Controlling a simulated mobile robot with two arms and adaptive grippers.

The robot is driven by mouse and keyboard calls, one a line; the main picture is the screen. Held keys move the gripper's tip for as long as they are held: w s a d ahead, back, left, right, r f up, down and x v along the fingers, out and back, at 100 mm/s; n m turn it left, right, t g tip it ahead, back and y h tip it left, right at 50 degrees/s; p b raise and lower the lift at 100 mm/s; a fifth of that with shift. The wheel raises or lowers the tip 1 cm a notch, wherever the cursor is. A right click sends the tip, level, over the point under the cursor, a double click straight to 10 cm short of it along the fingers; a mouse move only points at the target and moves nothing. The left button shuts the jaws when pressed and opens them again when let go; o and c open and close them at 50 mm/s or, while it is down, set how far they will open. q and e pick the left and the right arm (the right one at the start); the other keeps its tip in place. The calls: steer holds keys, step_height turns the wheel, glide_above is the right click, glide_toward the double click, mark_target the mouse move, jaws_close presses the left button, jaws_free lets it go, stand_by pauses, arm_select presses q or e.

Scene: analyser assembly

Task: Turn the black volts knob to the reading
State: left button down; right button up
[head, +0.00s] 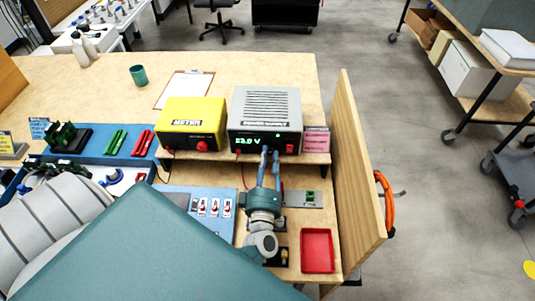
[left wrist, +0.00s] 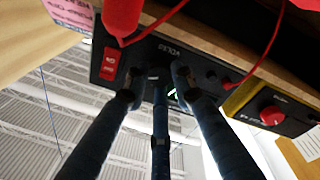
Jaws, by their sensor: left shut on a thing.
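The grey power supply (head: 266,104) stands on the raised shelf at the back of the bench. My left gripper (head: 270,152) reaches up to the front panel, below and right of the display. In the left wrist view its fingers (left wrist: 158,78) close in by the upside-down VOLTS label (left wrist: 168,50). The gripper is shut on the black volts knob, which is mostly hidden between the fingertips. My right gripper is not in view.
A red switch (head: 291,149) sits right of the knob. Red leads (left wrist: 255,60) hang close to the fingers. The yellow meter (head: 190,117) stands left of the supply. A red tray (head: 318,250) lies front right, and a wooden side panel (head: 357,170) bounds the bench on the right.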

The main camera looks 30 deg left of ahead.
arm_select(q)
steer(key=m+p, duration=0.1)
steer(key=m, duration=0.1)
steer(key=shift+d+m+h, duration=0.1)
steer(key=shift+m+h, duration=0.2)
steer(key=shift+m, duration=0.4)
steer(key=shift+f, duration=0.15)
steer(key=c, duration=1.5)
jaws_free()
steer(key=shift+o, duration=0.3)
steer(key=shift+w+p, duration=0.1)
steer(key=shift+p, duration=0.2)
steer(key=v, duration=0.7)
steer(key=shift+s, duration=0.25)
steer(key=shift+d, duration=0.15)
